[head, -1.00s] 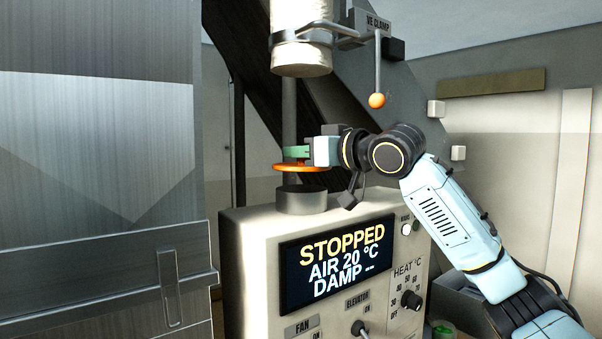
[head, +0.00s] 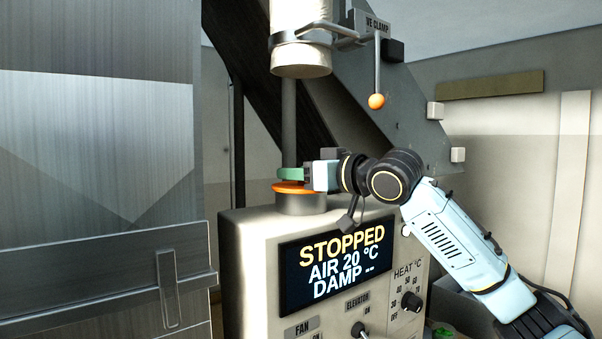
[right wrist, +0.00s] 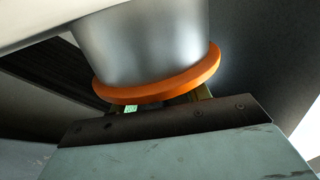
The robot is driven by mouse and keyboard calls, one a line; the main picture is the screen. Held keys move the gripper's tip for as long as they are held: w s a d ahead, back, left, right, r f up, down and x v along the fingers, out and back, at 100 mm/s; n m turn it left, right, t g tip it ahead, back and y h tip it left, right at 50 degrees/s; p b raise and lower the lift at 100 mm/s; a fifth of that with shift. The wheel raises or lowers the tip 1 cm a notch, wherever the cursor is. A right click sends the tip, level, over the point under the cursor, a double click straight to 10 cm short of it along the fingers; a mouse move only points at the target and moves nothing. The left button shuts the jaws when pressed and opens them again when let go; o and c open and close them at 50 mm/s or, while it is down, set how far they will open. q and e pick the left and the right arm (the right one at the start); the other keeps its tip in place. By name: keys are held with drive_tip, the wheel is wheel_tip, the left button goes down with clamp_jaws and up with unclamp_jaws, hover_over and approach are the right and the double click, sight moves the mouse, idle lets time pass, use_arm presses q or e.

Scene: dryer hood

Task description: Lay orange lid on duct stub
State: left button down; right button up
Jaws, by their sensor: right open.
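The orange lid (head: 293,188) lies on top of the grey duct stub (head: 300,205) on the machine's top. It looks about level in the head view. The right wrist view shows the orange lid's edge (right wrist: 163,84) against the grey cylinder of the stub (right wrist: 145,45), with no clear gap between them. My right gripper (head: 294,174) is at the lid, just above its rim, reaching in from the right. Its jaws are open; the fingertips (right wrist: 165,103) are mostly hidden behind the lid in the wrist view. My left gripper is out of view.
A control panel (head: 335,262) reading STOPPED is below the stub. A white duct (head: 300,30) with a clamp hangs above, and an orange-knobbed lever (head: 376,101) hangs to its right. A large metal panel (head: 95,150) fills the left.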

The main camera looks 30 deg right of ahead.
drive_tip(key=shift+r, duration=0.2)
drive_tip(key=b+v, duration=0.4)
drive_tip(key=v, duration=0.8)
